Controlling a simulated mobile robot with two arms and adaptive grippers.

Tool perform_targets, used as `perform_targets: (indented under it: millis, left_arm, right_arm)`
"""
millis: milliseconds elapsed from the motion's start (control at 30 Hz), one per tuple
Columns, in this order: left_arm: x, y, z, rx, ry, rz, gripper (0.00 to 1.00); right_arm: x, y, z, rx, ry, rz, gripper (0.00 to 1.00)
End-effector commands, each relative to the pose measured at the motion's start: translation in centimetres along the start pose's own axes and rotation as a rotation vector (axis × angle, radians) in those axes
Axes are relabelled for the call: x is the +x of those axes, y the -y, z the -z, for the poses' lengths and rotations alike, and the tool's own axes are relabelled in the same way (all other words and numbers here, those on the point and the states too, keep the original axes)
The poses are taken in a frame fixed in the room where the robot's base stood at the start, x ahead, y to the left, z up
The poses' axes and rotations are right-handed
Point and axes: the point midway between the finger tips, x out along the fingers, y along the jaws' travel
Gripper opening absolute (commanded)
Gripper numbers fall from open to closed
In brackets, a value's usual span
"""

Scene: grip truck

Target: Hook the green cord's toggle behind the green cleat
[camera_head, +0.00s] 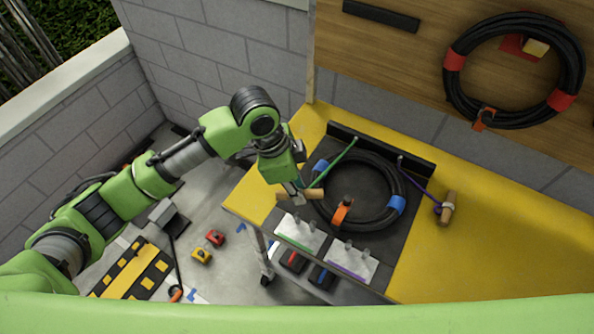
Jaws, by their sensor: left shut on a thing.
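The green cord (333,164) runs taut from a black bar at the back of the mat down to a wooden toggle (315,194). My left gripper (298,190) is shut on this toggle, whose ends stick out to both sides of the fingers. The gripper hides the toggle's middle. The green cleat (297,234) is a white plate with a green stripe and small upright posts at the mat's front edge. The toggle is above and behind it in the picture, apart from the posts. My right gripper is not in view.
A coiled black hose (398,180) with blue bands and an orange clip lies right of the toggle. A purple cord (420,180) with its own toggle (447,207) lies further right. The purple-striped cleat (350,263) stands beside the green one. The yellow table (480,240) is clear at right.

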Motion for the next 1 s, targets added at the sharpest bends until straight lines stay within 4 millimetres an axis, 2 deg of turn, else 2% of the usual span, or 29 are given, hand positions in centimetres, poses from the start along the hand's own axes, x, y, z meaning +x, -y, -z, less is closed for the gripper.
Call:
perform_targets:
  millis: [100,600,1000]
  left_arm:
    - [-0.3,-1.2,0.0,0.095,0.001,-0.028,0.00]
    - [-0.2,-6.1,-0.1,0.500,0.000,-0.140,0.00]
    - [0.0,-6.8,-0.2,0.557,0.001,-0.158,0.00]
  right_arm:
    - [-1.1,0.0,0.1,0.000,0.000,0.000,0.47]
    - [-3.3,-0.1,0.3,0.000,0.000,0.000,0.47]
    - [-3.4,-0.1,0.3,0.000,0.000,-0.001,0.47]
